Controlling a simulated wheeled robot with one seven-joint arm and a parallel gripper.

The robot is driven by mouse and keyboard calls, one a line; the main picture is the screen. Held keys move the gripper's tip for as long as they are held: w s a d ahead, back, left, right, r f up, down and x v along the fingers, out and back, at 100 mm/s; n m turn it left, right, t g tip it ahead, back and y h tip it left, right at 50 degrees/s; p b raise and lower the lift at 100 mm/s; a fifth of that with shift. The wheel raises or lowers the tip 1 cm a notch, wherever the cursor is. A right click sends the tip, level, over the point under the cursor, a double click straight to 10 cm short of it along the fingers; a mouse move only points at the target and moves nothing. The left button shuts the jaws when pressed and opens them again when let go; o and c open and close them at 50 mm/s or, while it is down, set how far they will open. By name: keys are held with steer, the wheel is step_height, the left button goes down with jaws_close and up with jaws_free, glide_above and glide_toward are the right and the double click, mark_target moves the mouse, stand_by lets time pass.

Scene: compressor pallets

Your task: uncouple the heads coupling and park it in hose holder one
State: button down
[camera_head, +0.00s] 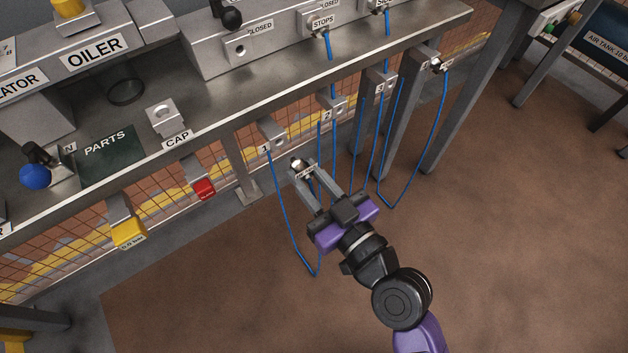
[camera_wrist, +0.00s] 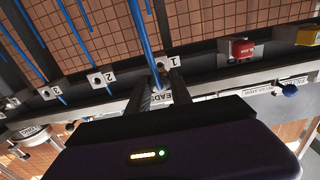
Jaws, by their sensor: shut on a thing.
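The heads coupling (camera_head: 299,165) is a small metal piece with a white label, between the fingertips of my gripper (camera_head: 303,174). My gripper is shut on it, below and right of hose holder one in the head view. In the wrist view the coupling's label (camera_wrist: 160,97) shows partly between the fingers (camera_wrist: 161,88), with a blue hose (camera_wrist: 143,42) by it. Hose holder one (camera_head: 271,132) is a grey bracket marked 1 under the bench edge. It also shows in the wrist view (camera_wrist: 172,62), close beyond the fingertips. I cannot tell whether coupling and holder touch.
Holder two (camera_head: 332,104), holder three (camera_head: 380,81) and another holder (camera_head: 425,57) line the bench edge (camera_head: 225,137). Several blue hoses hang there. The brown floor (camera_head: 510,200) at right is clear.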

mark_target(306, 176)
steer(key=shift+x, duration=1.6)
steer(key=shift+x, duration=1.35)
stand_by(1.3)
steer(key=c, duration=1.1)
jaws_free()
steer(key=b+v, duration=0.1)
steer(key=v, duration=0.6)
steer(key=shift+s+d, duration=0.2)
steer(key=shift+s, duration=0.1)
